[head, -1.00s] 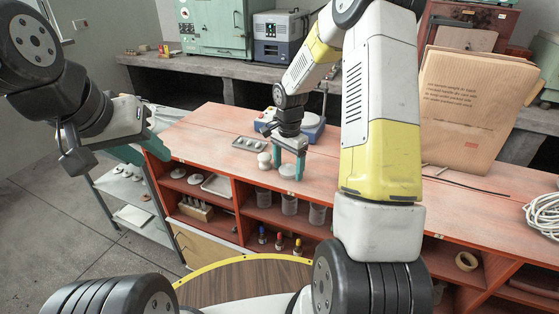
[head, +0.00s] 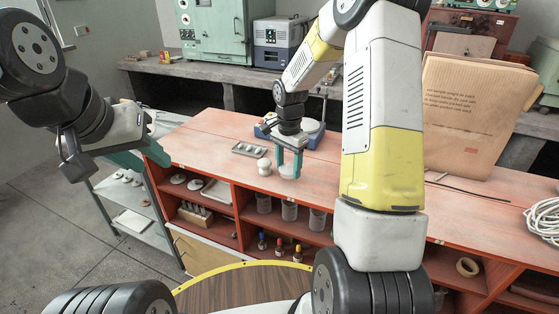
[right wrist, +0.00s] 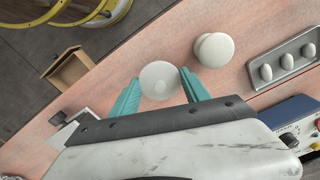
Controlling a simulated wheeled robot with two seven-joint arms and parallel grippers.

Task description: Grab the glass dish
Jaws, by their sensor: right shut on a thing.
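The glass dish, a small round pale translucent piece, is on the bench top near its front edge in the head view (head: 288,172). It also shows in the right wrist view (right wrist: 159,80). My right gripper (head: 288,164) points down over it, with its teal fingers on opposite sides of the dish. In the right wrist view the gripper (right wrist: 157,85) is shut on the dish. I cannot tell whether the dish is lifted off the top. My left gripper (head: 142,140) hangs at the left, away from the bench top; its finger gap is unclear.
A white knob-shaped piece (head: 264,166) stands close beside the dish. Behind it lies a grey tray (right wrist: 252,76) with pale oval pieces. A blue device (head: 312,134) is behind my right gripper. A cardboard piece (head: 470,120) and white cable (head: 543,217) are at the right.

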